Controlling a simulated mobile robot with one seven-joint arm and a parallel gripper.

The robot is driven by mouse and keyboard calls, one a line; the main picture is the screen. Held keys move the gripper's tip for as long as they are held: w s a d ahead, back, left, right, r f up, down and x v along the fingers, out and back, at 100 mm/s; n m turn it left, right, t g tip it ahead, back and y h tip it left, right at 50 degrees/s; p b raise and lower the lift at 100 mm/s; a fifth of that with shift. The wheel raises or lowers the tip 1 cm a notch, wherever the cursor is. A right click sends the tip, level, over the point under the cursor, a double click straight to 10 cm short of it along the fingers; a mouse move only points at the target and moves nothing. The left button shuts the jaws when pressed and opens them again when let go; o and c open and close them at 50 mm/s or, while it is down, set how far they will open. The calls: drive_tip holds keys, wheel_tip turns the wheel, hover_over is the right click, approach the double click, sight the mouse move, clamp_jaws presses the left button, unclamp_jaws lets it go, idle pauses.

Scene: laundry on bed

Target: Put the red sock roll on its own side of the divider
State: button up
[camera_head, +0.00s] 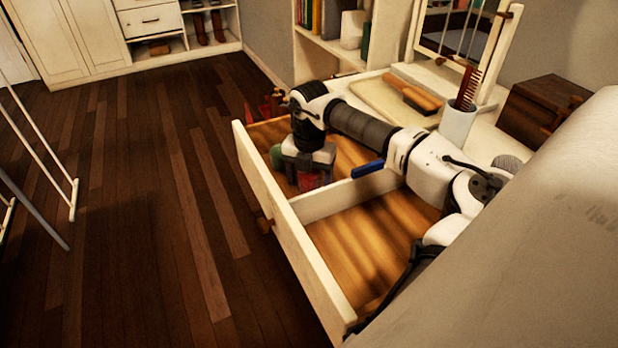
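The open drawer (277,208) is split by a pale divider (347,192) into a far and a near compartment. My gripper (308,180) points down into the far compartment. The red sock roll (312,181) shows as a red patch at my fingertips, mostly hidden by them. I cannot tell whether the fingers are closed on it or only around it. A green roll (277,156) is in the far compartment, just left of my gripper and partly hidden by it. The near compartment (355,245) looks empty where it shows.
A blue object (367,169) lies at the divider's top edge, under my arm. The dresser top holds a brush (415,96), a white cup (457,124) with a comb, a mirror and a dark wooden box (540,108). A white rack (40,150) stands left on open floor.

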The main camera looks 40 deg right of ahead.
wheel_tip(320, 180, up, 12)
drive_tip(key=shift+r, duration=0.15)
idle(0.6)
